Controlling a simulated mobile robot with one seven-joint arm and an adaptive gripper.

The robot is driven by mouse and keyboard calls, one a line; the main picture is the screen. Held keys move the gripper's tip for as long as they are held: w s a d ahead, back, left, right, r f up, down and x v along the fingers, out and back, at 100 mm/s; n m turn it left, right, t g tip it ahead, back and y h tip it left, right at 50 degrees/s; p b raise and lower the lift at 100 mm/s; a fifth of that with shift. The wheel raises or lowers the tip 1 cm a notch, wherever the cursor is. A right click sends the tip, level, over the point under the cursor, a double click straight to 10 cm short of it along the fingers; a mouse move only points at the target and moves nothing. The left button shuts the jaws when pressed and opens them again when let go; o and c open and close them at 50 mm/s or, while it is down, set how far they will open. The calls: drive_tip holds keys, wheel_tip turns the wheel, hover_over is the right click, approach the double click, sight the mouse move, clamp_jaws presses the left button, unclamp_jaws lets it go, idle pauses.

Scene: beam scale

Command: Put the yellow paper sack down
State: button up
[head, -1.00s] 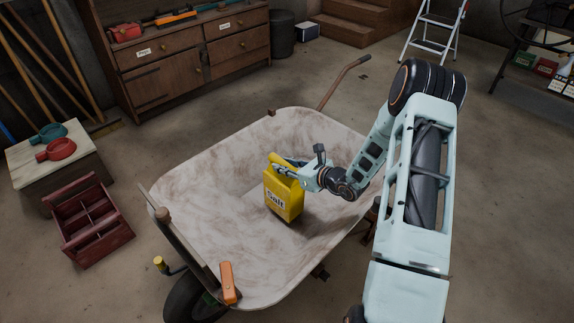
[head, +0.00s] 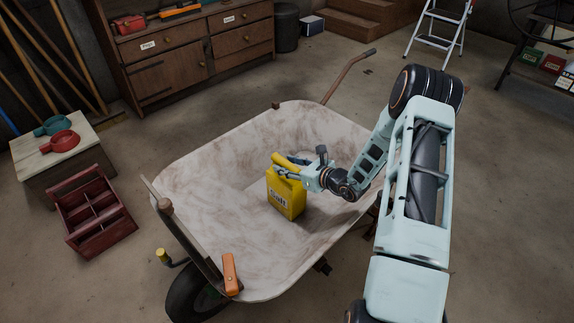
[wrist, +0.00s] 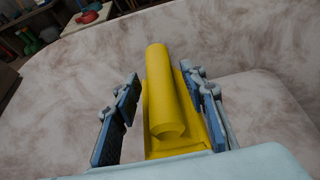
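The yellow paper sack (head: 285,195), labelled "Salt", is upright in the wheelbarrow tray (head: 220,165), near its middle. Its base looks to be at the tray floor, though contact is hard to make out. My gripper (head: 283,172) is at the sack's rolled top, coming from the right. In the wrist view the yellow roll (wrist: 163,90) lies between the two blue-padded fingers of my gripper (wrist: 163,110). A clear gap shows between the left finger and the sack; the right finger is close beside it. The fingers are open around the top.
The wheelbarrow's walls rise around the sack, with bare tray floor to its left. An orange-gripped handle (head: 230,274) is at the front. A red tool caddy (head: 92,215) and a low table (head: 40,158) with two pans stand left. A wooden cabinet (head: 190,60) stands behind.

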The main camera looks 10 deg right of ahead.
drive_tip(key=p+v, duration=0.2)
drive_tip(key=v, duration=1)
